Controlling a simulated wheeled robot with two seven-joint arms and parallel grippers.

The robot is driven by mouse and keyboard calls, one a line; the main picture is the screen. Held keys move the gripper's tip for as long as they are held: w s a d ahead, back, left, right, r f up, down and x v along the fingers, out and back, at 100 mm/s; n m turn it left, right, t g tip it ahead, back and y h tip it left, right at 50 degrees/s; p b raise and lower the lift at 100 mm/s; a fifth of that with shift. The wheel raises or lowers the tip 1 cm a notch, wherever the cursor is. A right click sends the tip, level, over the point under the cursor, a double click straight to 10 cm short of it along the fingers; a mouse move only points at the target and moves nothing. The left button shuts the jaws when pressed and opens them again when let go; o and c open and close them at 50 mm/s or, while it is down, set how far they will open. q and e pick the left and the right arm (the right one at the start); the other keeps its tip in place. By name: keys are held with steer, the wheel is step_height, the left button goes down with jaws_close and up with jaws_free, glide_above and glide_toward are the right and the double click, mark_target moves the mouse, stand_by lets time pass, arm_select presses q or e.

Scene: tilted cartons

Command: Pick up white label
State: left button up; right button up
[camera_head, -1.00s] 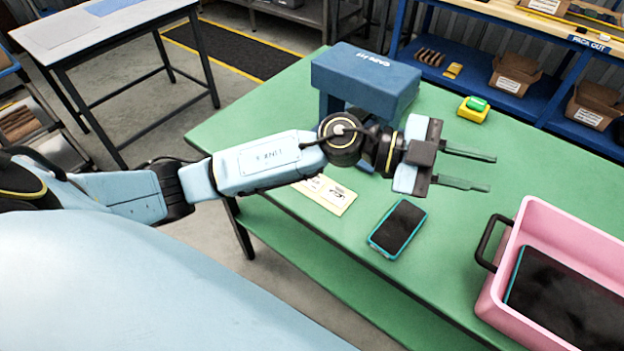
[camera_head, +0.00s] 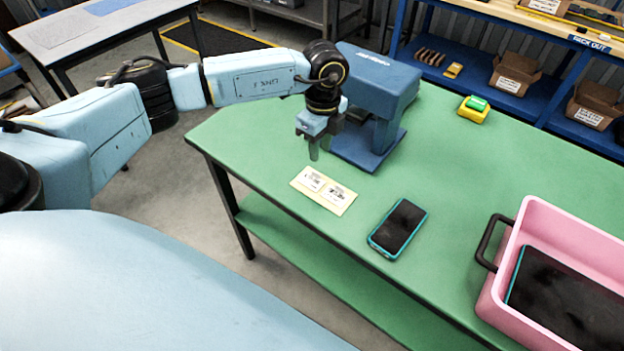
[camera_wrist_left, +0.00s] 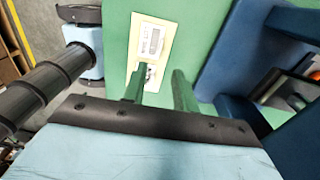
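A cream backing sheet (camera_head: 302,188) lies flat on the green table and carries two white labels, one on the left (camera_head: 312,180) and one on the right (camera_head: 335,193), both with dark print. In the left wrist view one white label (camera_wrist_left: 152,41) shows clearly on the sheet, and the other is partly hidden behind a finger. My left gripper (camera_head: 320,150) points down just above and behind the sheet, apart from it. Its two fingers show spread with nothing between them in the left wrist view (camera_wrist_left: 159,76). My right gripper is in neither view.
A blue stand-like device (camera_head: 368,85) is close to the right of my left gripper. A phone (camera_head: 398,228) lies right of the sheet. A pink tote (camera_head: 532,220) holds a dark tablet, and a yellow-green item (camera_head: 473,108) sits at the back.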

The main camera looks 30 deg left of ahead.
mark_target(319, 174)
arm_select(q)
step_height(319, 174, down, 8)
steer(key=shift+s+r, duration=0.1)
steer(key=shift+s, duration=0.05)
stand_by(0.3)
jaws_close()
